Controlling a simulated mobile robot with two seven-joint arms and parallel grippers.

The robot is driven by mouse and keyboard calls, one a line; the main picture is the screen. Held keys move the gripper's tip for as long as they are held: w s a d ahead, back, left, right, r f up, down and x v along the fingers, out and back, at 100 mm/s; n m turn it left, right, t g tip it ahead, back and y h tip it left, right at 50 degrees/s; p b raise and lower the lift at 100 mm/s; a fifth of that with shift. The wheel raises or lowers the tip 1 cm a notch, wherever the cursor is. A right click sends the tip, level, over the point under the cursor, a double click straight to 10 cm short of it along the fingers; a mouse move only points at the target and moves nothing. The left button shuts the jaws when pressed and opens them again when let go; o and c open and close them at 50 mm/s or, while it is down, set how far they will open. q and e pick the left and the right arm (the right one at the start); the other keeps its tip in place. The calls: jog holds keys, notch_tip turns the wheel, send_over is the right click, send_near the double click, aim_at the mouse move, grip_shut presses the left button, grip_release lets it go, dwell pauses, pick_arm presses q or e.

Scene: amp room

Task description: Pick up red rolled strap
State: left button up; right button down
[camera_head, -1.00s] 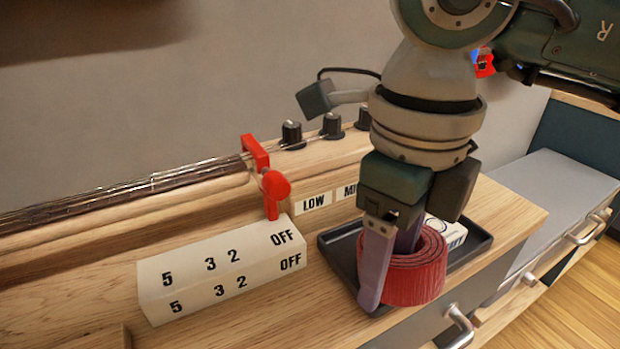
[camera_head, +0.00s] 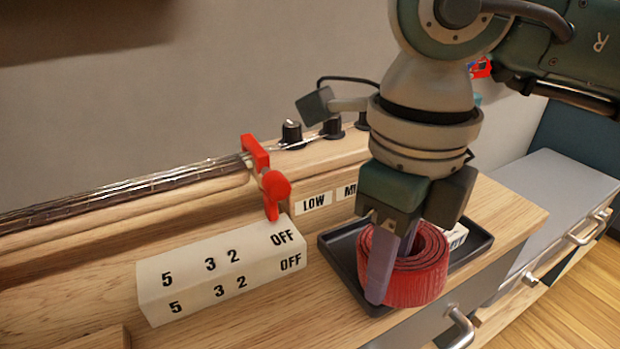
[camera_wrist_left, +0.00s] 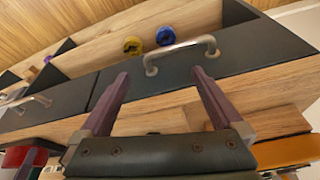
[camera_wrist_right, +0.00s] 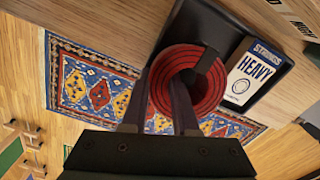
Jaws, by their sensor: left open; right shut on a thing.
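The red rolled strap (camera_head: 425,280) stands as a coil at the black tray (camera_head: 341,262) on the wooden top. My right gripper (camera_head: 393,268) points down and is shut on its wall, one finger outside the roll and the other in its hollow centre. The right wrist view shows the strap (camera_wrist_right: 203,97) between and around the finger ends. I cannot tell whether the strap is clear of the tray. My left gripper (camera_wrist_left: 160,78) is open and empty in the left wrist view, in front of a dark drawer with a metal handle (camera_wrist_left: 180,52).
A white and blue "Strings Heavy" box (camera_wrist_right: 255,75) lies in the tray beside the strap. A white block with numbers (camera_head: 220,275) stands left of the tray. A red clamp-like part (camera_head: 270,185) and black knobs (camera_head: 292,134) are behind. A patterned rug (camera_wrist_right: 90,85) lies on the floor.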

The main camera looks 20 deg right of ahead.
dwell(0.4)
jog(key=shift+r, duration=0.55)
notch_tip(320, 180, up, 18)
jog(key=p, duration=0.4)
jog(key=w+f+b, duration=0.1)
jog(key=f, duration=0.3)
jog(key=w+f+t, duration=0.1)
jog(key=f, duration=0.3)
jog(key=w+f+t+y+b, duration=0.1)
jog(key=f, duration=0.4)
jog(key=shift+d+n+b, duration=0.25)
jog(key=shift+n+b, duration=0.05)
jog(key=shift+b, duration=0.05)
jog(key=shift+f+b, duration=2.4)
jog(key=shift+f, duration=0.8)
jog(key=shift+f, duration=0.25)
jog(key=shift+d+f+b, duration=0.1)
jog(key=shift+f+b, duration=0.1)
jog(key=shift+b, duration=0.2)
